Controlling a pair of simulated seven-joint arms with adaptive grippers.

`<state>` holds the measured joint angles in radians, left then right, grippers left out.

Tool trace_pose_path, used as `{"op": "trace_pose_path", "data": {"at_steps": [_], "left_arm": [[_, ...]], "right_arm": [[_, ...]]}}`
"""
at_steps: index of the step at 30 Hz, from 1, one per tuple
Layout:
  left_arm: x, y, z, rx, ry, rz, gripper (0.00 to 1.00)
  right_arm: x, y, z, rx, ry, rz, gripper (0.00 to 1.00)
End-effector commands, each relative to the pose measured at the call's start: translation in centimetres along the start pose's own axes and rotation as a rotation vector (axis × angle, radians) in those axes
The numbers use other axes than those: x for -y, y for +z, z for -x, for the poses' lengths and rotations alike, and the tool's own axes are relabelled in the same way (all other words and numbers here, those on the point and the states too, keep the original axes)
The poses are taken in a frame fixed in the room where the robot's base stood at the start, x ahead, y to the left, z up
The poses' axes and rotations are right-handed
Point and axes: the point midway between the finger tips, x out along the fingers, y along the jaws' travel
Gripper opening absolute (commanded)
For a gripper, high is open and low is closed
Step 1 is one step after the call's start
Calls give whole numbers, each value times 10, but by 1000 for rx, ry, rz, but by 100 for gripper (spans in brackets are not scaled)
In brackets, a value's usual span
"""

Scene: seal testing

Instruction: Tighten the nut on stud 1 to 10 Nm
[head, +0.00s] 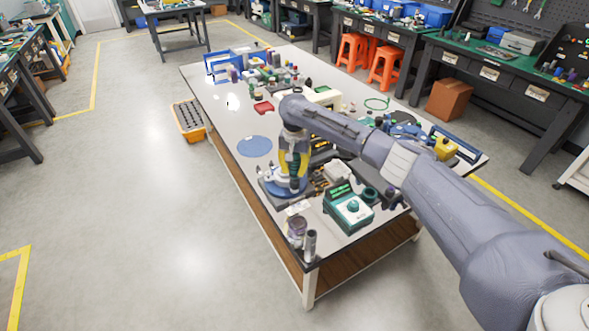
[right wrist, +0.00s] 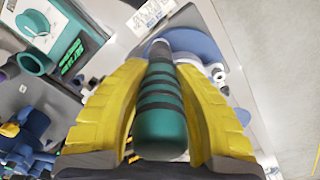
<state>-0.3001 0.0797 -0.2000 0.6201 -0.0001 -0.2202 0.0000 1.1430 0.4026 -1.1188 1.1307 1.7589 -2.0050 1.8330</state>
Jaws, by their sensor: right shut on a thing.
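My right gripper (head: 293,168) points down over the near part of the table. In the right wrist view its yellow fingers (right wrist: 160,72) are shut on a tool with a dark green handle (right wrist: 161,125) and black bands. The tool points away from the wrist toward a blue round fixture (right wrist: 205,45). In the head view this blue fixture (head: 270,187) stands under the gripper. The nut and stud 1 cannot be made out; the tool and fingers cover that spot. Whether the tool's tip touches the fixture cannot be told. My left gripper is out of view.
A green device with a lit display (head: 349,208) stands right of the fixture. A purple-grey jar (head: 296,232) and a grey cylinder (head: 311,245) stand at the near corner. A flat blue disc (head: 255,146) lies behind to the left. The table's left side is mostly bare.

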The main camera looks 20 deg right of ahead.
Motion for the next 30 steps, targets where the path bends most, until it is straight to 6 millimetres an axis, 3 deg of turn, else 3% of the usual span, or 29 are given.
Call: {"op": "trace_pose_path", "data": {"at_steps": [18,30], "left_arm": [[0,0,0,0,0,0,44],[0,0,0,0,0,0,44]], "right_arm": [[1,-1,37,-2,-3,0,0],[0,-1,49,-1,-2,1,0]]}}
